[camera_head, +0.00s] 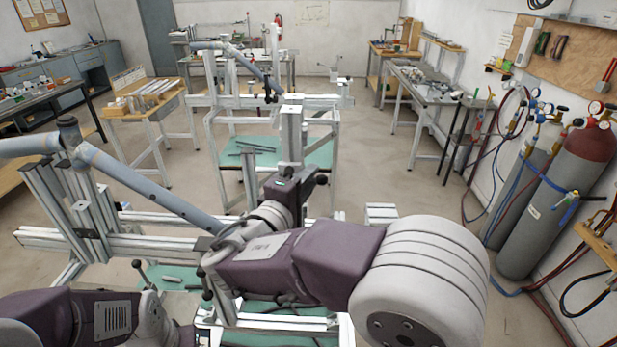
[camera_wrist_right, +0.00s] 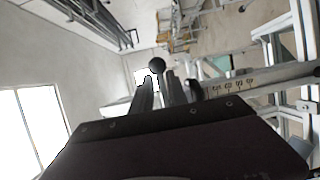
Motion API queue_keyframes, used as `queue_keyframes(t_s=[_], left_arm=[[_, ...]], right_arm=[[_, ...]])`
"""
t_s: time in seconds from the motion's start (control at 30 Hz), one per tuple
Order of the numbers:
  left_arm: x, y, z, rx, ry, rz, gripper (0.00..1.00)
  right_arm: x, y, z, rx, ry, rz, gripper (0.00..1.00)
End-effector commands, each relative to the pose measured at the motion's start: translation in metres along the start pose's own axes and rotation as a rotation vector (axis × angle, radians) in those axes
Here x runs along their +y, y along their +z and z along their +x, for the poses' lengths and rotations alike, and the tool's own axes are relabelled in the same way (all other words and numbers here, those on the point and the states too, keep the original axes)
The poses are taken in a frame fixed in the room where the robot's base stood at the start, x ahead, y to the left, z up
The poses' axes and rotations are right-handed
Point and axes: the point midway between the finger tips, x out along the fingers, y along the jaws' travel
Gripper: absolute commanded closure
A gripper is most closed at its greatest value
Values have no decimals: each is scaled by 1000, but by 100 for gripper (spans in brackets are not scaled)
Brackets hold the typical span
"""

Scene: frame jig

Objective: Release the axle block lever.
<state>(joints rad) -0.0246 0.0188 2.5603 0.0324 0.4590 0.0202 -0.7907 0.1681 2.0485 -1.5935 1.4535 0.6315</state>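My right gripper (camera_wrist_right: 159,86) shows its two fingers close together in the right wrist view. A lever with a dark ball knob (camera_wrist_right: 156,65) stands between them, the knob just past the fingertips. The fingers appear shut on the lever's stem, though the contact is small in view. In the head view my right gripper (camera_head: 291,186) is in front of an upright aluminium post (camera_head: 291,130), its fingertips mostly hidden. A grey tubular frame (camera_head: 150,190) lies across the jig (camera_head: 125,243). My left arm enters at the lower left; its gripper is not visible.
Another black-knobbed lever (camera_head: 138,265) stands at the near left of the jig. A marked scale (camera_wrist_right: 228,90) runs along a rail in the wrist view. Gas cylinders (camera_head: 570,180) stand at the right wall. Open floor lies between jig and benches.

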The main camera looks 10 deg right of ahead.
Motion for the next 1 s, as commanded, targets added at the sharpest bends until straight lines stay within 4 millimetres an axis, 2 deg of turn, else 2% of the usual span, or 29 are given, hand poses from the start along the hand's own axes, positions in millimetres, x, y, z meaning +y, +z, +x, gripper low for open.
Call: queue_keyframes(t_s=[0.03,0.07,1.0], left_arm=[[0,0,0,0,0,0,64],[0,0,0,0,0,0,64],[0,0,0,0,0,0,64]], right_arm=[[0,0,0,0,0,0,92],[0,0,0,0,0,0,100],[1,0,0,-2,1,0,100]])
